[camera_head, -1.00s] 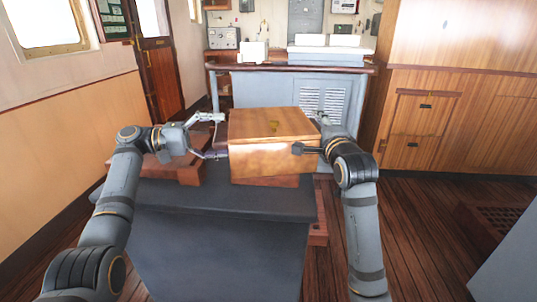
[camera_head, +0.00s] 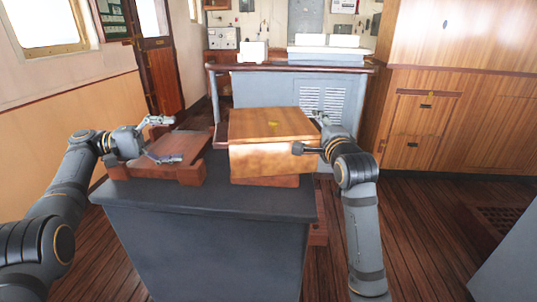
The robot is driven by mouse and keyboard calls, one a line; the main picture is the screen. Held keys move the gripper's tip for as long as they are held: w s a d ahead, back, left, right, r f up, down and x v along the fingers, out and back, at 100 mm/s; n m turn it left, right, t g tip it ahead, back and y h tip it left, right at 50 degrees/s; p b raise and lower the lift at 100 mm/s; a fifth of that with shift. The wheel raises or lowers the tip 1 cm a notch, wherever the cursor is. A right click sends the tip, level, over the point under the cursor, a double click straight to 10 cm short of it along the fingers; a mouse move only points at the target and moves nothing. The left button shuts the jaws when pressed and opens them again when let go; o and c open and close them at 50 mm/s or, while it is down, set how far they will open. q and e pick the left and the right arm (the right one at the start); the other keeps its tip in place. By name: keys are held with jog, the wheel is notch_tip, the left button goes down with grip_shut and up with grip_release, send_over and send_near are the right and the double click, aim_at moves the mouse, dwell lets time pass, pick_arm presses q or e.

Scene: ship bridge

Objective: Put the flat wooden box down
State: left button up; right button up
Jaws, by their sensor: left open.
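The flat wooden box (camera_head: 262,158) sits level on a low reddish-brown wooden base (camera_head: 265,181) on the dark grey pedestal top. Its light brown lid is closed and bears a small yellow mark. My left gripper (camera_head: 176,139) is open and empty, to the left of the box and clear of it, above a brown wooden stand. My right gripper (camera_head: 308,132) is at the box's right end with its fingers spread apart. One finger overlaps the right edge of the front face; the other is at the far right corner. Contact there cannot be told.
The grey pedestal (camera_head: 215,240) has bare top along its front edge. The low brown stand (camera_head: 190,174) is left of the box. A grey console (camera_head: 270,92) with a wooden rail stands behind. Wooden cabinets (camera_head: 440,120) line the right, with open plank floor before them.

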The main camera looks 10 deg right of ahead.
jog(key=shift+r, duration=0.1)
jog(key=o, duration=0.8)
jog(key=shift+o, duration=0.2)
jog(key=shift+s, duration=0.1)
jog(key=s, duration=1.1)
jog(key=shift+s, duration=0.4)
jog(key=shift+a, duration=0.1)
